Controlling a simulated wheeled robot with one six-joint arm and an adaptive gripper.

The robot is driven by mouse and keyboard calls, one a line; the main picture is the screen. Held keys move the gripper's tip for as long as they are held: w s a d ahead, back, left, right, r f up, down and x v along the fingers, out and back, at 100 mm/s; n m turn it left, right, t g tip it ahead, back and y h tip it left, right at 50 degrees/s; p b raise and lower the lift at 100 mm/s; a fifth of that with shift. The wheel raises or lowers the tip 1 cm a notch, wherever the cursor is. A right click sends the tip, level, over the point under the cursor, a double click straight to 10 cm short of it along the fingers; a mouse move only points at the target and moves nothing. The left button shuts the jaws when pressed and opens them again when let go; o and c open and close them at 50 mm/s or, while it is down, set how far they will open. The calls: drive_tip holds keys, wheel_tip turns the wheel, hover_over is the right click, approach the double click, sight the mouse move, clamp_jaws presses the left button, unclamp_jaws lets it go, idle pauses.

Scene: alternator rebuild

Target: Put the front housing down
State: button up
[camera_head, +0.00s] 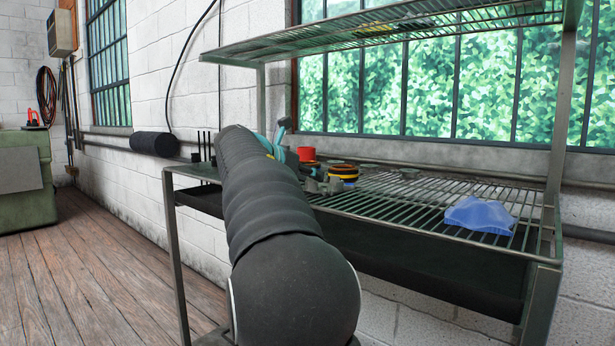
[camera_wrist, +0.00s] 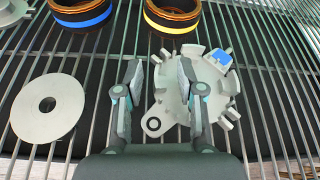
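A grey cast housing with lugs and raised edges, which looks like the front housing (camera_wrist: 168,88), lies on the wire shelf (camera_wrist: 262,103) in the wrist view. My gripper (camera_wrist: 160,68) is above it with its two fingers spread apart. The right finger covers the middle of the housing. The left finger is just off its left edge, with shelf bars showing between. Neither finger visibly clamps it. In the head view my arm hides most of the gripper, and grey parts (camera_head: 322,184) show beside it on the shelf.
A ring with a blue band (camera_wrist: 84,18), a ring with a yellow band (camera_wrist: 174,20) and a grey disc with a hole (camera_wrist: 30,108) lie nearby. A red piece (camera_head: 306,154) stands behind. A blue cloth-like piece (camera_head: 478,213) lies at the right; bare bars (camera_head: 410,200) lie between.

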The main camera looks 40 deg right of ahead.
drive_tip(key=p+v, duration=0.1)
drive_tip(key=v, duration=1.1)
drive_tip(key=shift+p, duration=0.35)
drive_tip(key=s+a+f+m+t+y, duration=0.1)
drive_tip(key=s+a+f+m+y, duration=0.3)
drive_tip(key=a+f, duration=0.6)
drive_tip(key=s+a+f+m+t+y, duration=0.2)
drive_tip(key=s+a+f+m+y, duration=0.3)
drive_tip(key=s+a+f+m, duration=0.4)
drive_tip(key=s+a+f+m+t+y, duration=0.1)
drive_tip(key=s+a+f+m+y, duration=0.3)
drive_tip(key=s+a+f+m, duration=0.3)
drive_tip(key=s+a+f, duration=0.1)
drive_tip(key=a+f, duration=0.3)
drive_tip(key=f, duration=0.2)
drive_tip(key=shift+s+a+f+t, duration=0.25)
drive_tip(key=shift+a+f+t, duration=0.05)
drive_tip(key=shift+f+t, duration=0.1)
drive_tip(key=shift+r, duration=0.1)
